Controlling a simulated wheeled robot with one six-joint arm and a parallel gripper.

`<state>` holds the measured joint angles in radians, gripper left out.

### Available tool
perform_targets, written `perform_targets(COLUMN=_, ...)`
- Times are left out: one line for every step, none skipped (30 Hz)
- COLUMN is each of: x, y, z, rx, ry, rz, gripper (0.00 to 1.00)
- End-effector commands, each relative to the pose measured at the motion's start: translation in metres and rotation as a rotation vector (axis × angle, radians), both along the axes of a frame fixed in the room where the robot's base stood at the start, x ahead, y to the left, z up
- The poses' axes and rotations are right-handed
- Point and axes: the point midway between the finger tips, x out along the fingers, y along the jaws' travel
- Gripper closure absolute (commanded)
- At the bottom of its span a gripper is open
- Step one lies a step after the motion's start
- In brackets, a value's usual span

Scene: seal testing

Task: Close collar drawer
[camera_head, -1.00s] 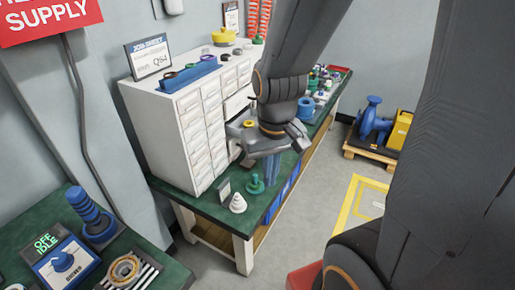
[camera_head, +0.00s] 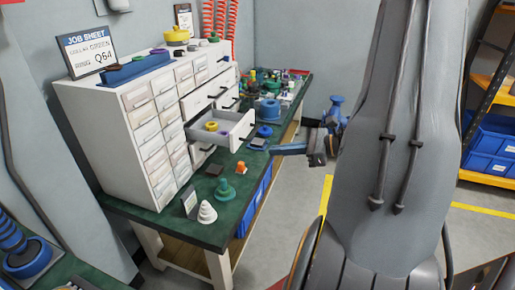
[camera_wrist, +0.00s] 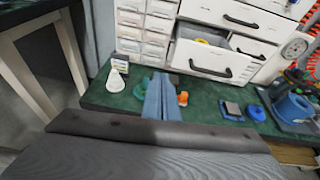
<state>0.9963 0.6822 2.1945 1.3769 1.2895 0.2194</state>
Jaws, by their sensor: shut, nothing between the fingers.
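A white drawer (camera_head: 222,139) stands pulled out of the cabinet (camera_head: 95,125), with a yellow ring and a small purple piece inside. It also shows in the wrist view (camera_wrist: 213,58), with its dark handle on the front. I cannot read a label naming it as the collar drawer. My gripper (camera_head: 274,150) has blue fingers that are shut and empty. It is to the right of the open drawer's front, apart from it, over the bench's front edge. In the wrist view its fingers (camera_wrist: 158,95) point toward the cabinet, left of the drawer.
On the green bench (camera_head: 215,232) stand a white cone (camera_head: 207,212), a green stepped piece (camera_head: 224,189), an orange piece (camera_head: 242,168) and a blue spool (camera_head: 269,109). A job sheet (camera_head: 88,52) stands on the cabinet. Clear floor lies right of the bench.

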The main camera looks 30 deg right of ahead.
Motion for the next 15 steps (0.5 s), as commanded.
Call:
perform_targets(x=0.001, y=-0.022, z=-0.007, rx=0.037, ry=-0.018, rz=-0.073, gripper=1.0)
perform_targets(x=0.002, y=-0.032, z=-0.007, rx=0.054, ry=-0.029, rz=-0.109, gripper=1.0)
perform_targets(x=0.002, y=-0.044, z=-0.008, rx=0.074, ry=-0.042, rz=-0.147, gripper=1.0)
perform_targets(x=0.002, y=-0.051, z=-0.008, rx=0.084, ry=-0.049, rz=-0.171, gripper=1.0)
perform_targets(x=0.002, y=-0.057, z=-0.008, rx=0.094, ry=-0.057, rz=-0.19, gripper=1.0)
perform_targets(x=0.003, y=-0.062, z=-0.008, rx=0.102, ry=-0.064, rz=-0.207, gripper=1.0)
perform_targets(x=0.003, y=-0.064, z=-0.008, rx=0.106, ry=-0.066, rz=-0.216, gripper=1.0)
perform_targets(x=0.005, y=-0.065, z=-0.008, rx=0.11, ry=-0.069, rz=-0.222, gripper=1.0)
perform_targets(x=0.007, y=-0.065, z=-0.008, rx=0.112, ry=-0.07, rz=-0.225, gripper=1.0)
perform_targets(x=0.009, y=-0.064, z=-0.009, rx=0.112, ry=-0.07, rz=-0.225, gripper=1.0)
perform_targets(x=0.012, y=-0.062, z=-0.009, rx=0.112, ry=-0.07, rz=-0.224, gripper=1.0)
perform_targets(x=0.017, y=-0.06, z=-0.01, rx=0.112, ry=-0.07, rz=-0.223, gripper=1.0)
perform_targets(x=0.021, y=-0.057, z=-0.011, rx=0.112, ry=-0.07, rz=-0.222, gripper=1.0)
perform_targets(x=0.025, y=-0.054, z=-0.012, rx=0.112, ry=-0.07, rz=-0.221, gripper=1.0)
perform_targets(x=0.032, y=-0.051, z=-0.013, rx=0.112, ry=-0.07, rz=-0.221, gripper=1.0)
